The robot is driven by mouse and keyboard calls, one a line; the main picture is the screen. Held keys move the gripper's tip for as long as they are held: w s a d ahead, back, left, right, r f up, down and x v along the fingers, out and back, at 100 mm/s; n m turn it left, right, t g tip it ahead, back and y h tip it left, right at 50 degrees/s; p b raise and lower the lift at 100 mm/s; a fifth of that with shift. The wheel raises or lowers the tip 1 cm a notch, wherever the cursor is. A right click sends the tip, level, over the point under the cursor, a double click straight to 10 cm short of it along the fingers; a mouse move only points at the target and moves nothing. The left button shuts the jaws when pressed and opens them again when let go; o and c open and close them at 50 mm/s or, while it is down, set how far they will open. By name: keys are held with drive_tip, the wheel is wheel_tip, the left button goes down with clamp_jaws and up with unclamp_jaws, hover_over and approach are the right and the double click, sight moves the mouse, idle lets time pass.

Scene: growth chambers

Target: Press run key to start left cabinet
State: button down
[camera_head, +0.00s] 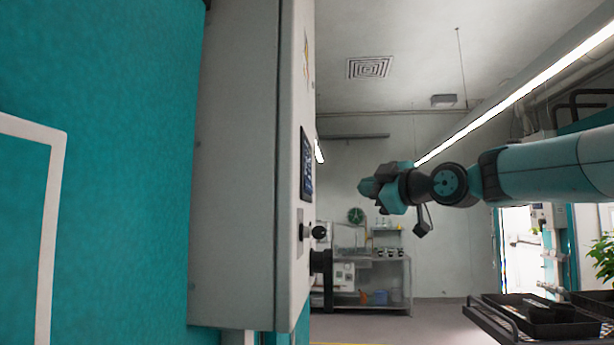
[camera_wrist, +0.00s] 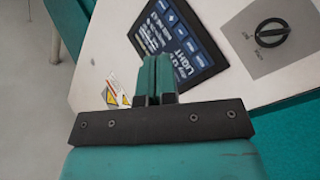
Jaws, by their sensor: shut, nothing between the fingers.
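The control box (camera_head: 240,170) on the left is seen nearly edge-on in the head view. Its dark keypad panel (camera_head: 307,165) faces right and also shows in the wrist view (camera_wrist: 205,58), with several blue keys and the word LIGHT, tilted in the picture. I cannot make out a run key; the keypad's lower left part is hidden behind my fingers. My gripper (camera_wrist: 154,60) is shut and empty, its teal fingertips overlapping the keypad's edge in the wrist view. In the head view my gripper (camera_head: 366,187) is to the right of the panel, apparently with a gap between.
A black rotary knob (camera_wrist: 271,32) on a grey plate sits beside the keypad. In the head view, black knobs (camera_head: 319,231) stick out below the panel. Warning stickers (camera_wrist: 117,92) are on the box face. Black trays (camera_head: 540,317) stand at lower right, and a bench (camera_head: 375,290) behind.

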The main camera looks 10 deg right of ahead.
sight(306, 184)
drive_tip(key=shift+d+r, duration=0.1)
drive_tip(key=shift+r, duration=0.15)
drive_tip(key=w+a+p, duration=0.2)
drive_tip(key=a, duration=0.6)
drive_tip(key=shift+w+a, duration=0.2)
drive_tip(key=shift+w, duration=0.2)
idle(1.9)
drive_tip(key=shift+w+a, duration=0.15)
drive_tip(key=shift+a, duration=0.25)
